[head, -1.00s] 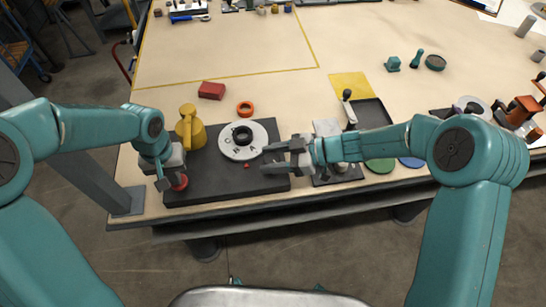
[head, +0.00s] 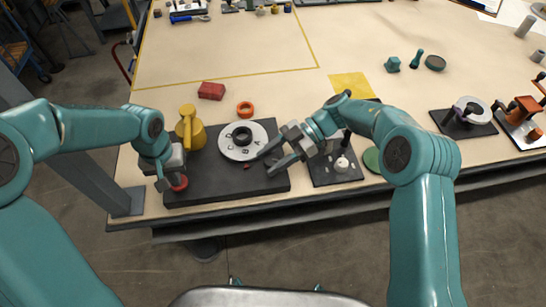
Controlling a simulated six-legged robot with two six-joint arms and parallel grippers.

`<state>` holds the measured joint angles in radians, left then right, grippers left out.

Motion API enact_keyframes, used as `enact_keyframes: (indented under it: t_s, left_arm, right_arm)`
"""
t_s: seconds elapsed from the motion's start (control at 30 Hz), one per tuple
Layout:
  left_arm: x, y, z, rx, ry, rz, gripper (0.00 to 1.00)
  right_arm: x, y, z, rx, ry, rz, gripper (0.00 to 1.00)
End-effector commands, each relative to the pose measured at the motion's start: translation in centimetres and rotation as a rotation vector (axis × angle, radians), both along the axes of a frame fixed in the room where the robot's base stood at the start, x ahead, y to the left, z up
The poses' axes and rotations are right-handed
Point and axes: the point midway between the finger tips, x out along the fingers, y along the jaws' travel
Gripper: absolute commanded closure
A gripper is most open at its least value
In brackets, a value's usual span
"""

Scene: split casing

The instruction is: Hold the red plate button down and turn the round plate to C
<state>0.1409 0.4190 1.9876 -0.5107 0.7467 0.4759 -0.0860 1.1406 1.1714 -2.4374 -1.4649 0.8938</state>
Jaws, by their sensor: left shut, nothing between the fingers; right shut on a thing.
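The round plate (head: 229,148) is a pale disc with dark letters and a black hub (head: 242,136). It lies on a dark casing base (head: 215,187). A small red mark (head: 247,167) sits at its front edge. The red plate button (head: 181,183) is at the base's front left. My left gripper (head: 168,183) is shut and empty, its tips at the button and partly covering it; I cannot tell how far down the button is. My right gripper (head: 270,160) is at the plate's right edge, shut on a part there that its fingers largely hide.
A yellow handled object (head: 190,128) stands behind the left gripper. An orange ring (head: 245,109) and a red block (head: 211,90) lie behind the plate. A dark fixture (head: 322,175) with a white knob (head: 341,164) is to the right. The table's middle back is clear.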

Motion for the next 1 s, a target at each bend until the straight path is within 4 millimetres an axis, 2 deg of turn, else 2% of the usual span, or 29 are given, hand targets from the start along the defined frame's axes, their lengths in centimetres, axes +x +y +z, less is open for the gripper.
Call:
enact_keyframes:
  t_s: [0.03, 0.4, 0.43, 0.47, 0.5, 1.0]
  left_arm:
    - [-0.22, -0.36, -0.57, -0.007, 0.009, -0.002, 1.0]
    - [-0.2, -0.35, -0.58, -0.007, 0.008, -0.002, 1.0]
    - [-0.2, -0.35, -0.59, -0.007, 0.008, -0.002, 1.0]
    - [-0.2, -0.35, -0.58, -0.007, 0.008, -0.002, 1.0]
    - [-0.21, -0.34, -0.59, -0.007, 0.009, -0.002, 1.0]
    - [-0.32, -0.21, -0.6, -0.004, 0.013, -0.002, 1.0]
  right_arm:
    - [-0.43, 0.33, -0.15, 0.003, 0.011, 0.016, 0.82]
    - [-0.55, 0.31, -0.2, 0.001, 0.015, 0.02, 0.82]
    - [-0.55, 0.32, -0.19, 0.002, 0.015, 0.021, 0.42]
    - [-0.56, 0.31, -0.2, 0.002, 0.015, 0.021, 0.32]
    - [-0.52, 0.28, -0.2, 0.002, 0.013, 0.02, 0.29]
    - [-0.2, 0.07, -0.15, 0.001, 0.006, 0.006, 0.29]
